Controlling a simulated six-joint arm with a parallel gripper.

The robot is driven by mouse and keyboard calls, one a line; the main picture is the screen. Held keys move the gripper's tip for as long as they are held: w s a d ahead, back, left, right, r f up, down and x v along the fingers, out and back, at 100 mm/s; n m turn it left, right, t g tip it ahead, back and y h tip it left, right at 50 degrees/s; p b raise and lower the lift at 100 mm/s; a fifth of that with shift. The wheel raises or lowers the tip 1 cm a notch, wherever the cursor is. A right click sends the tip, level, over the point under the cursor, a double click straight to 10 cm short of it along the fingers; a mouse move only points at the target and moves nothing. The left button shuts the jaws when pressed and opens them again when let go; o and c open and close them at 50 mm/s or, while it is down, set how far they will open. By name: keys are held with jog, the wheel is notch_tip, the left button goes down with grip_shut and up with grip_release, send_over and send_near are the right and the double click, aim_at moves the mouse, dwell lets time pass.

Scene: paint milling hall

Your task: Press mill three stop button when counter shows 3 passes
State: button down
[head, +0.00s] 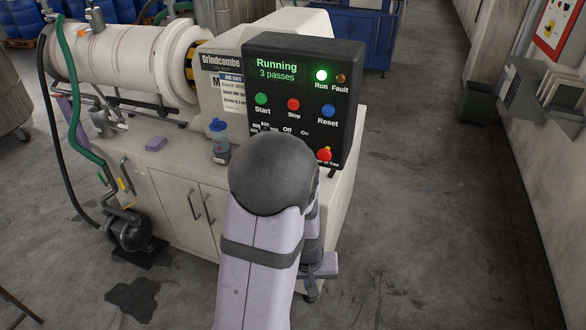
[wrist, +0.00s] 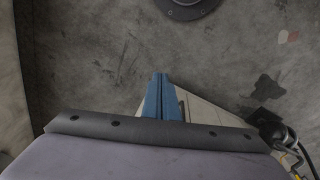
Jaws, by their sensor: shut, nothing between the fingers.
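The mill's dark control panel (head: 304,92) faces me in the head view. Its display (head: 277,69) reads "Running" and "3 passes" in green. The red Stop button (head: 293,104) sits between the green Start button (head: 261,98) and the blue Reset button (head: 328,110), and nothing covers it. The Run lamp (head: 321,75) glows bright; the Fault lamp (head: 341,78) looks unlit. My gripper (wrist: 160,76) shows in the wrist view as blue fingers, shut and empty, over the grey floor. In the head view my arm stands before the panel's lower part and hides some of its controls.
A larger red button (head: 324,154) sits low on the panel's right.

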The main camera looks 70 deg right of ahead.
aim_at(294, 104)
jog(key=w+d+r+n+t+h, duration=0.15)
jog(key=d+h, duration=0.25)
jog(key=d, duration=0.4)
jog(key=w+d+r+n+t+h, duration=0.1)
jog(key=w+d+r+h, duration=0.15)
jog(key=d, duration=0.55)
jog(key=w+d+r+n+t+h, duration=0.2)
jog(key=w+d+r+t+h, duration=0.1)
jog(key=r, duration=0.3)
jog(key=w+d+r+n+t+h, duration=0.2)
jog(key=w+d+r, duration=0.15)
jog(key=r, duration=0.25)
jog(key=w+a+r+n+t+h, duration=0.1)
jog(key=r+t, duration=0.3)
jog(key=r, duration=0.4)
jog(key=w+a+r+n+t+h, duration=0.2)
jog(key=w+a+r+n+t, duration=0.1)
jog(key=r, duration=0.5)
jog(key=shift+w+t, duration=0.45)
jog(key=shift+w, duration=0.25)
jog(key=shift+d, duration=0.15)
jog(key=shift+d+f, duration=0.1)
jog(key=shift+d, duration=4.25)
